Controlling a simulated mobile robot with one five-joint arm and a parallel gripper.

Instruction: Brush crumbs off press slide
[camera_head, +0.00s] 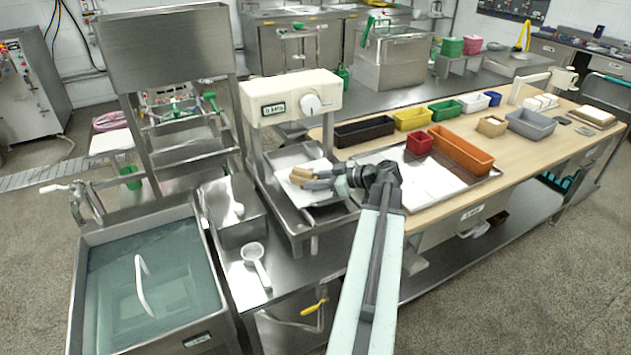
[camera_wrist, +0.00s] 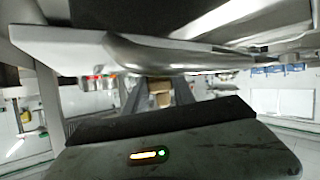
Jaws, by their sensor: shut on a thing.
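The press (camera_head: 290,98) has a cream head with a dial and a small display. Below it lies a steel slide (camera_head: 284,158) with raised edges and a pale sheet on it. My gripper (camera_head: 338,182) reaches in from the right over the slide. It is shut on a tan, wooden-looking brush (camera_head: 316,185), which points left over the pale sheet. I cannot tell whether the brush touches the surface. In the wrist view, a tan part of the brush (camera_wrist: 160,93) shows between the fingers. Crumbs are too small to make out.
A water-filled sink (camera_head: 150,290) stands at the left. A white strainer (camera_head: 256,262) lies in front of the press. A steel tray (camera_head: 478,183) and a red bin (camera_head: 419,142) are on the wooden table at right, with several coloured bins behind.

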